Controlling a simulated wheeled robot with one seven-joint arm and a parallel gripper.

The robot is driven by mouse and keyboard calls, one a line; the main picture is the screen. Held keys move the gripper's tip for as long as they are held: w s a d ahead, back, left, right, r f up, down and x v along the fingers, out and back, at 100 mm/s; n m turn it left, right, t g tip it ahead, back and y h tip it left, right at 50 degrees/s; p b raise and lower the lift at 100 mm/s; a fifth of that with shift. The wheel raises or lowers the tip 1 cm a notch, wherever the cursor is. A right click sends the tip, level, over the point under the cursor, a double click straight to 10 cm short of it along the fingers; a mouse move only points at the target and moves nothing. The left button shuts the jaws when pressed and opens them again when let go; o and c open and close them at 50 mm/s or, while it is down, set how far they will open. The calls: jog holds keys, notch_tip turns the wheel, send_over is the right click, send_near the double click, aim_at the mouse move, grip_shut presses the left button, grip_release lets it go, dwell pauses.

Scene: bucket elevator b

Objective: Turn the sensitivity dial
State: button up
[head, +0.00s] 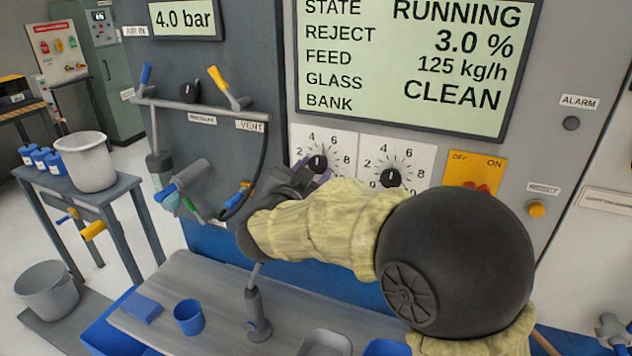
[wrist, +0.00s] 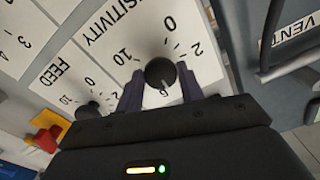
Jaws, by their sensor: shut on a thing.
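The sensitivity dial (wrist: 160,72) is a round black knob on a white plate with a printed number scale, labelled "SENSITIVITY" in the wrist view. Its white pointer mark is on the side towards my gripper, near the 6. My gripper (wrist: 159,78) is shut on this knob, one dark finger on each side. In the head view the sensitivity dial (head: 317,162) is the left of two dials below the screen. My gripper (head: 312,178) reaches it from below left and covers the lower part of its plate.
The feed dial (head: 390,177) sits close to the right; my arm partly covers its plate. A yellow OFF/ON switch plate (head: 476,172) is further right. The screen (head: 405,65) reads "RUNNING". A hose and the vent lever (head: 229,88) are to the left, above a grey bench (head: 215,290).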

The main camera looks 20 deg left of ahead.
jog(key=m+b, duration=0.2)
jog(key=m, duration=0.1)
jog(key=shift+d+f+b, duration=0.1)
jog(key=shift+b, duration=0.2)
jog(key=shift+a+m+b, duration=0.2)
jog(key=shift+m+b, duration=0.2)
jog(key=shift+m, duration=0.1)
jog(key=o, duration=1)
jog(key=s, duration=0.5)
jog(key=s+b, duration=0.1)
jog(key=s, duration=0.5)
jog(key=s+a+b, duration=0.1)
jog(key=s, duration=0.5)
jog(key=shift+s+a, duration=0.1)
jog(key=shift+s, duration=0.1)
jog(key=shift+w, duration=0.1)
